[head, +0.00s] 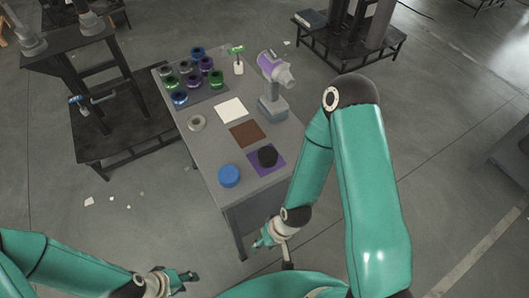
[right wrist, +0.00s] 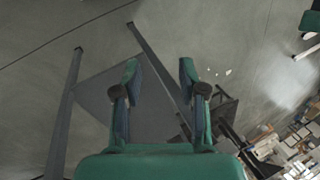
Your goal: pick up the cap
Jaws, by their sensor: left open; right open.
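A blue round cap-like piece (head: 229,176) sits at the near left corner of the grey table (head: 203,140). A black round cap-like piece (head: 267,156) sits to its right on a purple square (head: 278,161). I cannot tell which of them is the cap. My right gripper (head: 262,238) is below the table's near edge, apart from both. In the right wrist view, its two fingers (right wrist: 158,75) are apart with nothing between them. My left gripper (head: 190,277) is open and empty, low in the head view, away from the table.
A purple and white power tool (head: 274,82) stands at the table's right edge. A grey ring (head: 196,122), a white square (head: 230,110) and a brown square (head: 247,134) lie mid-table.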

